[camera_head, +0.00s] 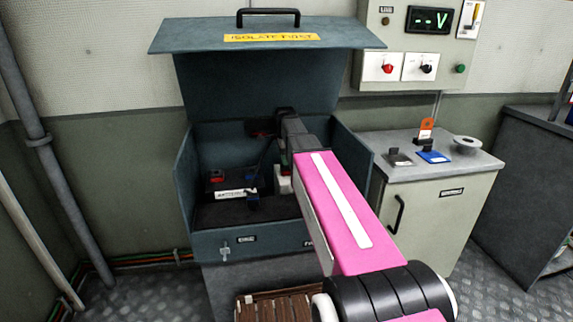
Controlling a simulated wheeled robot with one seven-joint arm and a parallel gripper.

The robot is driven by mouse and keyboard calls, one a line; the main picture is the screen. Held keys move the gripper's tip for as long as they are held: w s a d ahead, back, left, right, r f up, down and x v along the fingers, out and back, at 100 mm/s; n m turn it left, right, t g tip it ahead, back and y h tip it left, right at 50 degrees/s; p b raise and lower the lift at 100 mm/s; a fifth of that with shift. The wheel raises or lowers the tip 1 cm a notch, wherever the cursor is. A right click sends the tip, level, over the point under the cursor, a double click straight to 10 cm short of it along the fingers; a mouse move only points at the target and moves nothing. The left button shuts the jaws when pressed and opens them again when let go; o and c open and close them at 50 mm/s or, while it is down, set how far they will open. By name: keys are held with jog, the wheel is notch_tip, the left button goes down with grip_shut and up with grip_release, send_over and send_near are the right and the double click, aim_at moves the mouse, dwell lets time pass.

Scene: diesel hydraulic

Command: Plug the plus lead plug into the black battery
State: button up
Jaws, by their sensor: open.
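The black battery (222,181) sits inside the open blue-grey box (188,190), at the left of its inside. It has a red part and a blue part on top and a white label in front. My gripper (284,178) is inside the box, right of the battery, open. Its fingers are small and partly hidden by my arm.
The box lid (265,38) is raised, with a yellow label. A grey cabinet (430,195) at the right carries small parts and a reel (466,145). A meter panel (415,45) hangs above it. A brown slatted object (275,305) lies below the box. Pipes run along the left wall.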

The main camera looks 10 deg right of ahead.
jog(key=c, duration=0.9)
jog(key=shift+c, duration=0.2)
jog(key=shift+r, duration=1.85)
jog(key=shift+r, duration=2)
